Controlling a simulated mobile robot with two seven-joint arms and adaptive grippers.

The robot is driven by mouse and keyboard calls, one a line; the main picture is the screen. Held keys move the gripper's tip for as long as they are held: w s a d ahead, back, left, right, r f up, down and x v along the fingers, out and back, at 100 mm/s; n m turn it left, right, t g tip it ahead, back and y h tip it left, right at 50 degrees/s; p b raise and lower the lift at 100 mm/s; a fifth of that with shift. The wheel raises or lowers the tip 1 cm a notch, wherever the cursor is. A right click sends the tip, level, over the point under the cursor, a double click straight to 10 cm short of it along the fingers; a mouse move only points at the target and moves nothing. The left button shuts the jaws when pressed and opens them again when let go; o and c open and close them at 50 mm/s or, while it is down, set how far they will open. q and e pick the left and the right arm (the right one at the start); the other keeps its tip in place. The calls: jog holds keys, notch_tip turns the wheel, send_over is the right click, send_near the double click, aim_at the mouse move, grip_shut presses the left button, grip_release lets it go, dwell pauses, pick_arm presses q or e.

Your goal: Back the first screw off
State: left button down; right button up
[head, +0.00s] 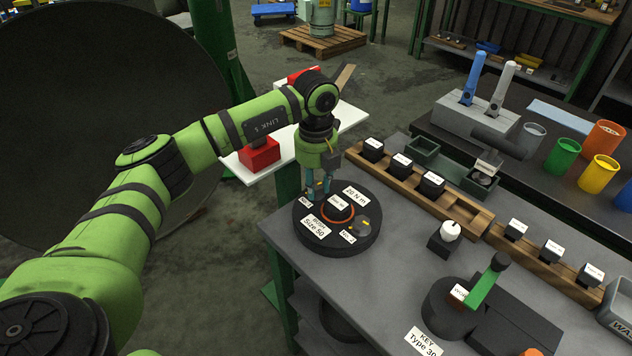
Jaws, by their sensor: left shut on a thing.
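A round black disperser head (352,243) rests on the corner of the grey table. It has an orange ring (323,213) around a dark labelled centre, and white labels reading 20 N m, Size 50 and No. 2. My left gripper (318,188) points down at the far left part of this disc, beside a small label that seems to read No. 1. It is shut on the first screw, which is mostly hidden between the fingers. A metallic round fitting (360,228) shows near the No. 2 label. My right gripper is not in view.
A wooden rack (462,207) with several labelled black blocks stands behind the disc. A dark cylinder with a green crank (485,287) and a small black block with a white knob (450,231) stand to the right. Coloured cups (563,153) stand farther back.

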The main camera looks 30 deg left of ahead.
aim_at(316, 189)
pick_arm(q)
jog(key=shift+s+d+f, duration=0.2)
jog(key=shift+s+f, duration=0.1)
jog(key=c, duration=1)
grip_release()
jog(key=shift+o, duration=0.2)
jog(key=shift+r, duration=0.2)
jog(key=shift+w+r, duration=0.1)
jog(key=shift+r, duration=0.15)
notch_tip(316, 189, up, 12)
jog(key=shift+f, duration=0.2)
jog(key=shift+f, duration=0.1)
